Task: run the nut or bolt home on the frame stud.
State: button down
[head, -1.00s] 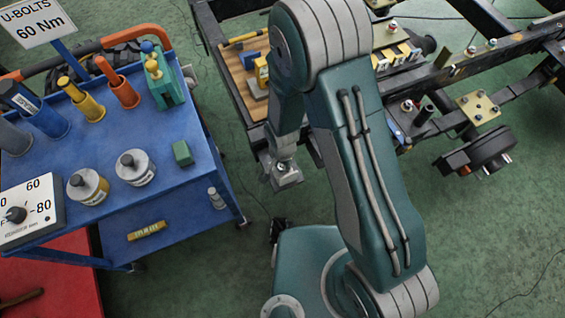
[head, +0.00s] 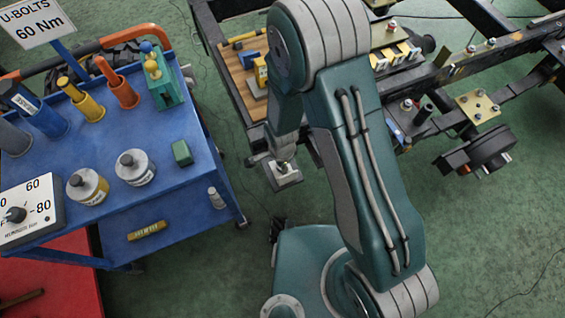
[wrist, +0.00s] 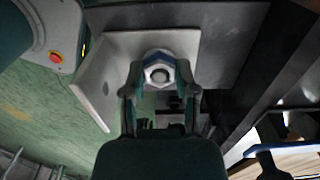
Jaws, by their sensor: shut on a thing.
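In the wrist view a light metal hex nut (wrist: 158,72) with a blue-tinted edge sits between the two fingers of my gripper (wrist: 160,88), which are shut on its sides. Behind the nut is a pale angled bracket plate (wrist: 110,75). In the head view my gripper is small and mostly hidden by my arm, over the bracket plate (head: 284,179) at the corner of the dark frame.
A blue cart (head: 75,160) at left carries bottles (head: 135,167), tool holders and a green block (head: 182,152). The dark chassis frame (head: 485,55) with yellow plates (head: 478,106) runs across the upper right.

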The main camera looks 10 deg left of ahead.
jog(key=shift+w+a, duration=0.15)
jog(key=shift+a, duration=0.05)
jog(key=m, duration=0.6)
dwell(0.4)
jog(key=m, duration=0.6)
jog(key=shift+c, duration=1.6)
grip_release()
jog(key=shift+w, duration=0.1)
